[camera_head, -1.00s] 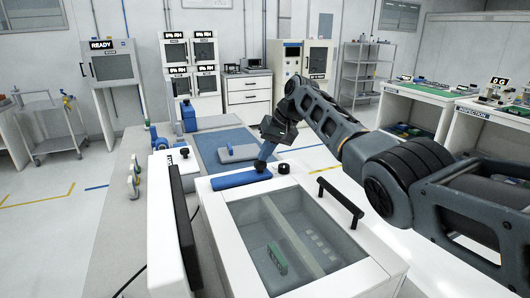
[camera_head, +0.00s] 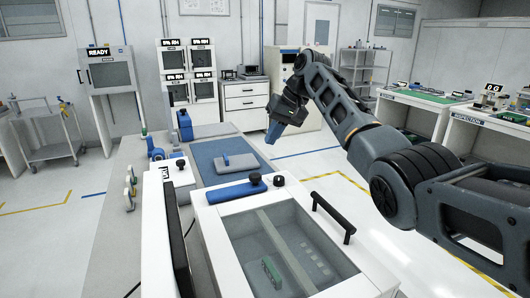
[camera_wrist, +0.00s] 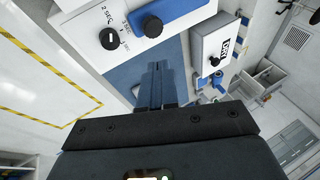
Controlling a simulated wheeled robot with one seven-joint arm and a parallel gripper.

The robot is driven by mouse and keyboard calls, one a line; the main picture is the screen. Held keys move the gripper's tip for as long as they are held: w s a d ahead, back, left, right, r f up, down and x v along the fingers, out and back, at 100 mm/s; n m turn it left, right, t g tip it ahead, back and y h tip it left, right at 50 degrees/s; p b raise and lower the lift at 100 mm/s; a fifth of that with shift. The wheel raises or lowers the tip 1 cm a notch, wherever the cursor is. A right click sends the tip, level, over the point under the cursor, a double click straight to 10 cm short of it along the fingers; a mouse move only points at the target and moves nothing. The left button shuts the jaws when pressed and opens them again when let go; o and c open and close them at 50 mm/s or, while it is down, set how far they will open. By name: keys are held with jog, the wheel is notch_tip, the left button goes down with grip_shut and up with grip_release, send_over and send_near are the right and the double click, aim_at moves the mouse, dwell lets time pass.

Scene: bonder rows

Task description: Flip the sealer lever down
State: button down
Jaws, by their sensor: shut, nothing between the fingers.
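The sealer lever, a blue bar (camera_head: 232,192) with a black knob (camera_head: 255,179) at its right end, lies about flat across the back of a white machine with a clear window. In the wrist view, the black knob (camera_wrist: 152,26) and part of the blue bar (camera_wrist: 196,8) show at the top. My gripper (camera_head: 271,138) hangs in the air behind and above the lever, apart from it. Its blue fingers (camera_wrist: 160,72) are together with nothing between them.
A dial (camera_wrist: 109,38) marked in seconds sits beside the lever. A black handle (camera_head: 334,217) stands on the machine's front right. A blue mat (camera_head: 226,152) with a grey plate (camera_head: 237,162) lies behind. A dark upright panel (camera_head: 180,243) stands left. Open floor lies to the right.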

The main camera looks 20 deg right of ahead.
jog(key=shift+v, duration=1.6)
jog(key=shift+d+f, duration=0.1)
jog(key=shift+d, duration=0.05)
